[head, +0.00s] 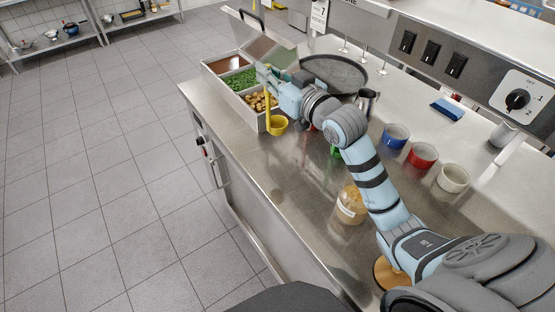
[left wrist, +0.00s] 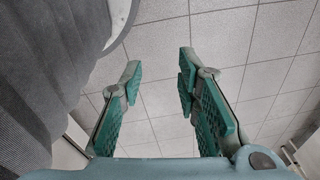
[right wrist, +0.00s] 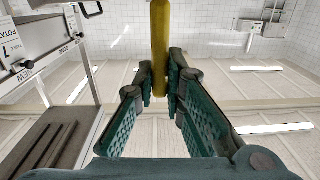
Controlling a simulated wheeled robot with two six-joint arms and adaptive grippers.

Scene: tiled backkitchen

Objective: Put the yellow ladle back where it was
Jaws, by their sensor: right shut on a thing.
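The yellow ladle (head: 277,125) is upright, bowl down, at the near end of the food well in the head view. I cannot tell whether its bowl touches the well's wall or the counter. My right gripper (head: 264,78) is above the bowl and shut on the handle. In the right wrist view the yellow handle (right wrist: 160,45) stands between the fingertips (right wrist: 160,88). My left gripper (left wrist: 157,85) is open and empty in the left wrist view; the head view does not show it.
The well holds green peas (head: 241,80) and brown chunks (head: 258,101); its lid (head: 270,48) is raised. A dark round pan (head: 340,70) and metal jug (head: 367,99) stand behind. Blue (head: 395,136), red (head: 422,156) and white bowls (head: 453,178) stand right; a jar (head: 350,205) stands nearer.

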